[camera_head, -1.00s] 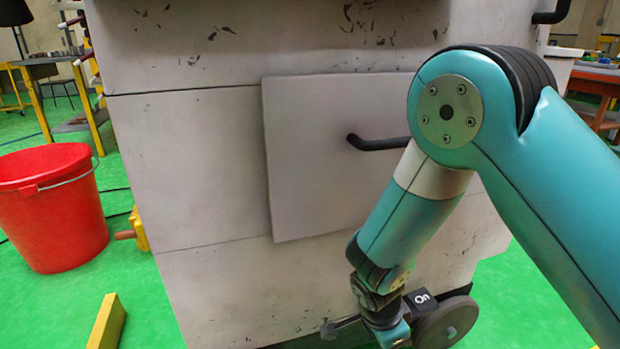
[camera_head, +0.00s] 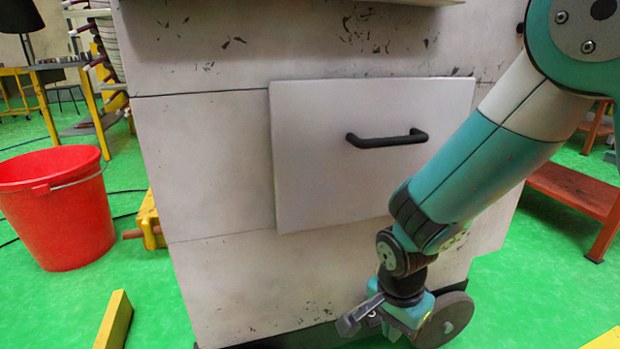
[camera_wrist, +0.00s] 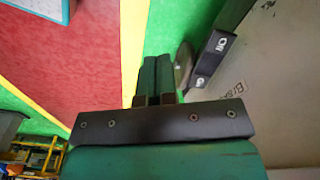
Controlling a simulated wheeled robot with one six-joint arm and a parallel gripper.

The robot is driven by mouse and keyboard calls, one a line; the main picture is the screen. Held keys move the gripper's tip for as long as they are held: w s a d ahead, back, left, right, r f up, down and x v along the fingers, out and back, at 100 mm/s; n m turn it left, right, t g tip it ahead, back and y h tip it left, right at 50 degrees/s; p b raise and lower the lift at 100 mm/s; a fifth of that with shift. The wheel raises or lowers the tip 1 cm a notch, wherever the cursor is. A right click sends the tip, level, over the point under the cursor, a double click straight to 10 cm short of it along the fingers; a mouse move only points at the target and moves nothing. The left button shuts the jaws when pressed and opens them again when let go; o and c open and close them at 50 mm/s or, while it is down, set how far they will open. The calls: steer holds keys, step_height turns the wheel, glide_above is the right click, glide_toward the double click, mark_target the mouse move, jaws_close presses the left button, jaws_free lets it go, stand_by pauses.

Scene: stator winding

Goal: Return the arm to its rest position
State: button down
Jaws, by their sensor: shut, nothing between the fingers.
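My arm, teal and white, reaches down from the upper right in the head view. It passes in front of the right side of a pale cabinet (camera_head: 215,165). My gripper (camera_head: 350,322) hangs low, near the cabinet's bottom edge and in front of it. In the wrist view, the two narrow fingers of my gripper (camera_wrist: 155,75) lie side by side, shut and with nothing between them. The upper part of my arm runs out of the head view at the top right.
The cabinet has a pale drawer front (camera_head: 310,185) with a black handle (camera_head: 385,139). A red bucket (camera_head: 58,215) stands on the green floor at left. A yellow bar (camera_head: 114,320) lies at the lower left. An orange-red bench (camera_head: 575,190) stands at right.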

steer(key=s+r+n+y, duration=0.5)
steer(key=s+r+n, duration=1.15)
steer(key=r, duration=0.35)
step_height(320, 180, up, 38)
steer(key=w+p, duration=0.1)
steer(key=p, duration=3.7)
steer(key=shift+d+f+p, duration=0.15)
steer(key=shift+d+p, duration=0.15)
steer(key=shift+d, duration=0.05)
steer(key=shift+n, duration=0.25)
